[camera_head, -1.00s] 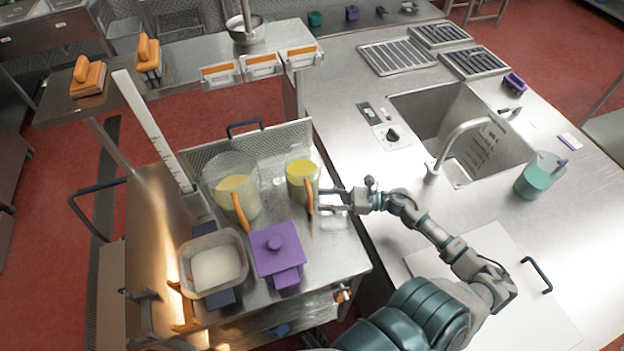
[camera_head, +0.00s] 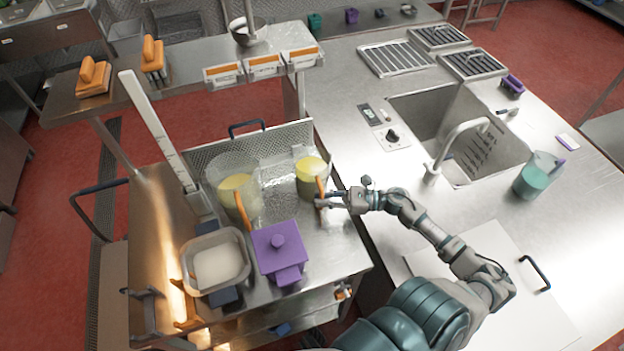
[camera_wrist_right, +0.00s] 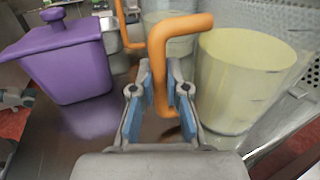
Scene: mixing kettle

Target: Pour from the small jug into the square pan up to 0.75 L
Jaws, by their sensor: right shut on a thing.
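The small jug (camera_head: 309,170) is clear with yellow contents and an orange handle. It is at the right back of the steel cart top and looks upright. My right gripper (camera_head: 322,200) is shut on its orange handle; in the right wrist view the handle (camera_wrist_right: 160,62) is between the blue-padded fingers (camera_wrist_right: 162,95), with the jug body (camera_wrist_right: 245,75) to the right. The square pan (camera_head: 190,275) holds a pale content and sits at the front left of the cart, left of the purple lidded box. My left gripper is not in view.
A larger clear jug (camera_head: 229,170) with yellow contents stands left of the small jug. A purple lidded box (camera_head: 277,252) stands between my gripper and the pan. A tall white scale post (camera_head: 155,125) rises at the cart's left. The sink counter is on the right.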

